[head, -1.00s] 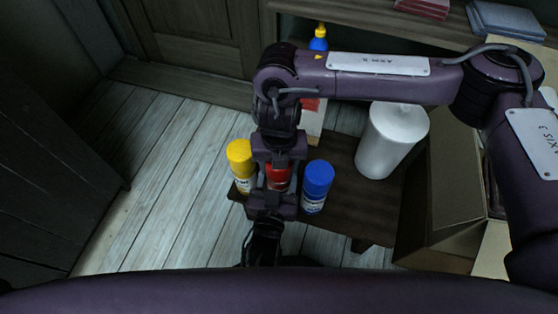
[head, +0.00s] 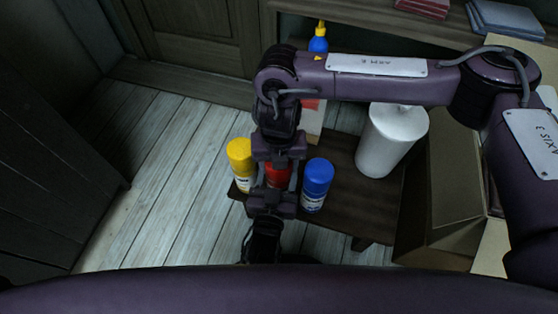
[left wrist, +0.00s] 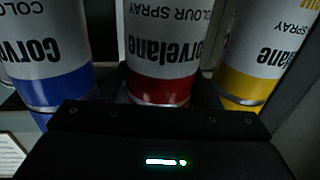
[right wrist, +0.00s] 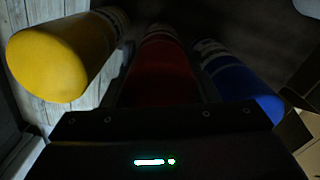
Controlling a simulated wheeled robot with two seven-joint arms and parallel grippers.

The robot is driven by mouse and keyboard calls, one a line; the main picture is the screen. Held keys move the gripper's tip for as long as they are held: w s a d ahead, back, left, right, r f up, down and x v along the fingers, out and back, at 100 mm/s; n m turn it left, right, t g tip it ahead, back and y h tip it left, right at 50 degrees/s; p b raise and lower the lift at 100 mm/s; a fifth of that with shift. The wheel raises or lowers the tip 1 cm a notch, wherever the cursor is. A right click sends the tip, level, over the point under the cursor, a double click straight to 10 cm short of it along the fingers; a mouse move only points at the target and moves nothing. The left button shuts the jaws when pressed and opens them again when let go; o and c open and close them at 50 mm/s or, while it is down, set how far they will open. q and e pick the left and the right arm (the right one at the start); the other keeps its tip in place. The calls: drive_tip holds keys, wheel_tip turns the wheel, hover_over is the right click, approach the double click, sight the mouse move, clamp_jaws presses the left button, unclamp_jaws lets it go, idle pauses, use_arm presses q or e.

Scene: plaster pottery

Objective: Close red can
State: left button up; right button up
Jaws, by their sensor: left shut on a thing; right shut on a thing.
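The red can (head: 278,175) stands between a yellow can and a blue can on a dark wooden table, largely hidden by my grippers in the head view. My right gripper (right wrist: 162,88) is shut on its red upper part, seen from above in the right wrist view (right wrist: 163,65). My left gripper (left wrist: 167,103) is shut on the same can; the left wrist view shows its white label, upside down, and a red band (left wrist: 163,88) between the fingers. The finger contacts are partly hidden. I cannot tell whether the lid is seated.
The yellow can (head: 241,163) and blue can (head: 317,182) stand close on either side. A white container (head: 392,140) stands on the dark table (head: 365,208), with an open cardboard box (head: 437,190) to its right. A blue bottle (head: 318,40) stands behind. The floor at left is clear.

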use_arm(q)
drive_tip(key=shift+d+r, duration=0.15)
drive_tip(key=shift+r, duration=0.05)
use_arm(e)
drive_tip(key=shift+d+f, duration=0.15)
drive_tip(key=shift+f, duration=0.25)
drive_tip(key=o, duration=0.6)
use_arm(q)
drive_tip(key=shift+d+r, duration=0.1)
drive_tip(key=shift+d, duration=0.05)
use_arm(e)
drive_tip(key=o, duration=0.5)
use_arm(q)
drive_tip(key=shift+a+f, duration=0.2)
drive_tip(key=shift+a, duration=0.05)
use_arm(e)
drive_tip(key=shift+r, duration=4.35)
use_arm(q)
drive_tip(key=o, duration=1.5)
drive_tip(key=shift+c, duration=0.2)
